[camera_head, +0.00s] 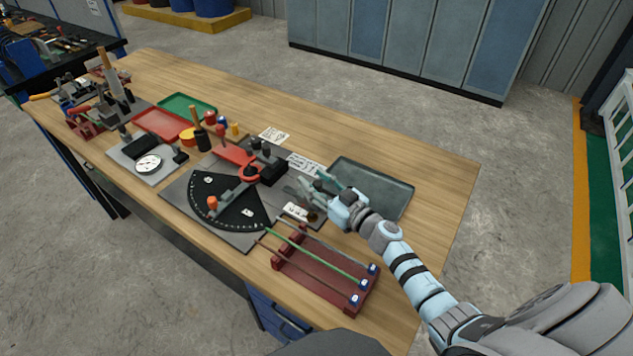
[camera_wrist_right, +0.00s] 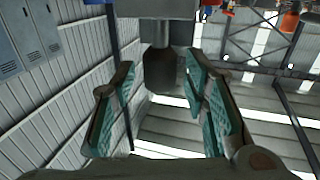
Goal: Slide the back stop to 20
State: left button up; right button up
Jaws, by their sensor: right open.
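The bending plate (camera_head: 235,237) lies on the bench with a black numbered dial (camera_head: 228,205), a red-ringed centre and a red-knobbed lever. My right gripper (camera_head: 312,184) is open at the plate's right side, above its grey rail area. In the right wrist view, the open teal-padded fingers (camera_wrist_right: 165,112) have a dark cylindrical knob (camera_wrist_right: 162,72) between them on a grey stem, with a gap on each side. It looks like the back stop's handle, but the gripper hides it in the head view. I cannot read the stop's scale. My left gripper is out of view.
A dark grey tray (camera_head: 385,190) lies just behind my right gripper. A red rack (camera_head: 318,277) with rods stands at the front right. A dial gauge (camera_head: 148,164), red tray (camera_head: 163,124) and green tray (camera_head: 188,104) are farther left. The bench's right end is bare.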

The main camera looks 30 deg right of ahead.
grip_shut()
jog(key=shift+s+d+p, duration=0.5)
jog(key=shift+s+p, duration=0.05)
jog(key=shift+s, duration=0.3)
grip_release()
jog(key=shift+s, duration=0.1)
jog(key=v, duration=1.2)
jog(key=shift+s+r, duration=0.1)
